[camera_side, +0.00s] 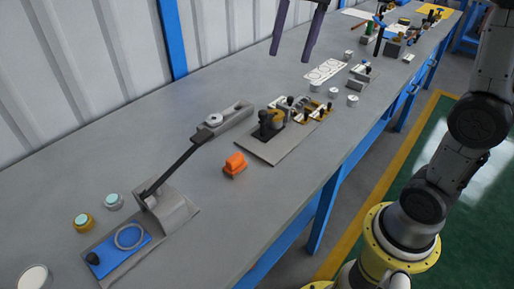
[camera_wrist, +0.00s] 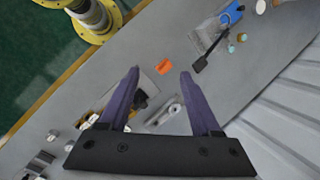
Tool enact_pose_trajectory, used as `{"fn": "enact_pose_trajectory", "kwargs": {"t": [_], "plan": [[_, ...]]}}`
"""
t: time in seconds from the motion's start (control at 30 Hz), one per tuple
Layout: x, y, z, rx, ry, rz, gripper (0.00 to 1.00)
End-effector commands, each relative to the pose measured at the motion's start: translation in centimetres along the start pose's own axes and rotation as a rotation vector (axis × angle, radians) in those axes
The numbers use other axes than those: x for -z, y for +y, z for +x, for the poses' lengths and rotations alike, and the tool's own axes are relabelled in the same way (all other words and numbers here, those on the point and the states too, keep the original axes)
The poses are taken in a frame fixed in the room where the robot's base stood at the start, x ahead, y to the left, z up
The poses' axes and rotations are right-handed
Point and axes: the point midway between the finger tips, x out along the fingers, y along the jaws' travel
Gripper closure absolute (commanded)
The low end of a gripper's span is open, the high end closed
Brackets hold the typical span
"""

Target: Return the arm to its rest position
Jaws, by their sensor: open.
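My gripper (camera_side: 299,27) hangs high above the grey workbench (camera_side: 205,85) in the side view, cut off by the top edge. Its two purple fingers are spread apart with nothing between them. The wrist view looks down past my gripper (camera_wrist: 158,72) at the bench far below, and the fingers touch nothing. The lower part of my arm (camera_side: 480,120) stands at the right of the side view, in front of the bench.
The bench holds an orange block (camera_side: 235,163), a long black lever on a grey fixture (camera_side: 172,208), a blue plate (camera_side: 118,252), a flanged assembly on a grey plate (camera_side: 272,135) and several small cylinders. A ribbed wall (camera_side: 75,70) runs behind. The air around my gripper looks clear.

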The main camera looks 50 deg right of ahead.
Motion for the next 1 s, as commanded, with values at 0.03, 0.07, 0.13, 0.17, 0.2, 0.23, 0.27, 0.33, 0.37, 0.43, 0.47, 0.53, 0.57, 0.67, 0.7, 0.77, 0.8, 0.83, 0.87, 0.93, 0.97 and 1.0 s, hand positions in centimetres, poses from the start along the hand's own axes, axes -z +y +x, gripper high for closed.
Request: {"fn": "enact_pose_trajectory", "kwargs": {"t": [0.03, 0.07, 0.13, 0.17, 0.2, 0.23, 0.27, 0.33, 0.37, 0.43, 0.47, 0.53, 0.57, 0.67, 0.7, 0.77, 0.8, 0.83, 0.87, 0.93, 0.97, 1.0], "plan": [[-1.9, 0.9, -0.1, 0.004, 0.042, -0.044, 0.35], [-2.8, 1.5, 0.0, 0.004, 0.064, -0.068, 0.35], [-4.7, 3.0, 0.4, 0.006, 0.120, -0.127, 0.35], [-5.3, 3.6, 0.7, 0.005, 0.145, -0.154, 0.35], [-6.3, 4.6, 1.0, 0.006, 0.178, -0.191, 0.35], [-6.9, 5.3, 1.4, 0.004, 0.204, -0.219, 0.35], [-7.5, 6.1, 1.8, 0.003, 0.228, -0.249, 0.35], [-8.6, 8.0, 2.9, -0.003, 0.289, -0.320, 0.35], [-9.0, 8.8, 3.5, -0.007, 0.316, -0.353, 0.35], [-9.7, 10.8, 5.0, -0.020, 0.377, -0.431, 0.35], [-9.8, 11.6, 5.7, -0.027, 0.401, -0.465, 0.35], [-9.9, 13.3, 7.3, -0.048, 0.453, -0.539, 0.35], [-9.9, 13.9, 8.0, -0.058, 0.473, -0.569, 0.35], [-9.3, 15.6, 10.1, -0.099, 0.517, -0.656, 0.35], [-8.9, 16.1, 10.9, -0.119, 0.526, -0.688, 0.35], [-8.2, 16.4, 11.6, -0.143, 0.541, -0.737, 0.35], [-7.9, 16.2, 11.6, -0.149, 0.561, -0.766, 0.35], [-7.6, 15.9, 11.3, -0.149, 0.577, -0.784, 0.35], [-7.5, 15.7, 11.1, -0.149, 0.587, -0.797, 0.35], [-7.5, 15.7, 11.1, -0.151, 0.589, -0.810, 0.35], [-7.5, 15.7, 11.1, -0.152, 0.588, -0.812, 0.35], [-7.5, 15.7, 11.1, -0.152, 0.588, -0.813, 0.35]]}}
